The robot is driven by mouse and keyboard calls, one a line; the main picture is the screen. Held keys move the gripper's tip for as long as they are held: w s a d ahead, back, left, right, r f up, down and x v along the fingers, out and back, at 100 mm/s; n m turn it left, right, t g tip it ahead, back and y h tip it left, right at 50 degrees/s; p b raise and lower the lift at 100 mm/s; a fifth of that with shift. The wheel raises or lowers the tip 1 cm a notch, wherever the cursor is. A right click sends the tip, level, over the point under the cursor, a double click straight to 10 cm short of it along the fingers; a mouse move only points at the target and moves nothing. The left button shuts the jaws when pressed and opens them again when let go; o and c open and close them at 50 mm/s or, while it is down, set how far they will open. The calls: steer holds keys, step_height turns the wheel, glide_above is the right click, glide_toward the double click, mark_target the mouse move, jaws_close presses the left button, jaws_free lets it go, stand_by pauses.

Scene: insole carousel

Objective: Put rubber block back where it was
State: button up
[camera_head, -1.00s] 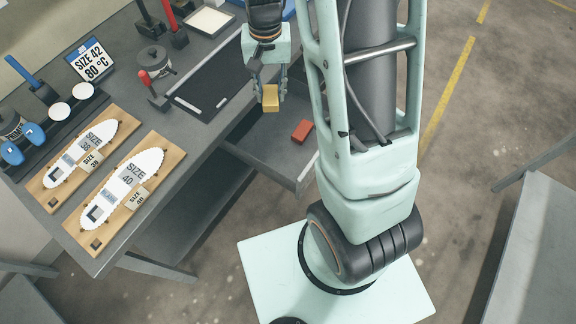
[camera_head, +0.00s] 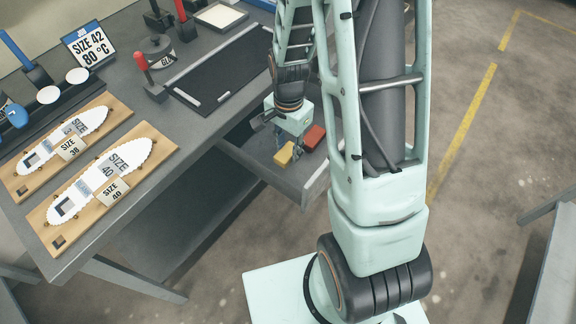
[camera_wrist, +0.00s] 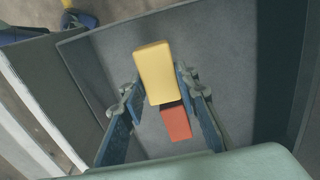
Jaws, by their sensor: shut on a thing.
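A yellow block (camera_head: 284,154) is held between the fingers of my gripper (camera_head: 290,150), low over the open drawer (camera_head: 300,187). In the wrist view my gripper (camera_wrist: 157,83) is shut on this yellow block (camera_wrist: 154,68), which sits between the two blue-grey fingers. A red block (camera_head: 314,137) lies in the drawer close to it. In the wrist view the red block (camera_wrist: 176,123) shows just below the yellow block, which partly covers it. I cannot tell whether the yellow block touches the drawer floor.
The grey workbench (camera_head: 165,135) stands above and left of the drawer. On it are a dark mat (camera_head: 222,75), a red-handled tool (camera_head: 145,72) and two insole boards, size 38 (camera_head: 20,184) and size 40 (camera_head: 158,160). The drawer floor around the blocks is clear.

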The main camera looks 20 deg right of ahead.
mark_target(288, 169)
steer(key=shift+f+b, duration=0.35)
steer(key=shift+f, duration=2.75)
steer(key=shift+f, duration=0.25)
steer(key=o, duration=1.1)
steer(key=shift+r, duration=0.1)
steer(key=shift+r, duration=0.1)
step_height(288, 169, up, 12)
steer(key=shift+r+p, duration=0.1)
steer(key=shift+p, duration=0.75)
steer(key=shift+w, duration=0.1)
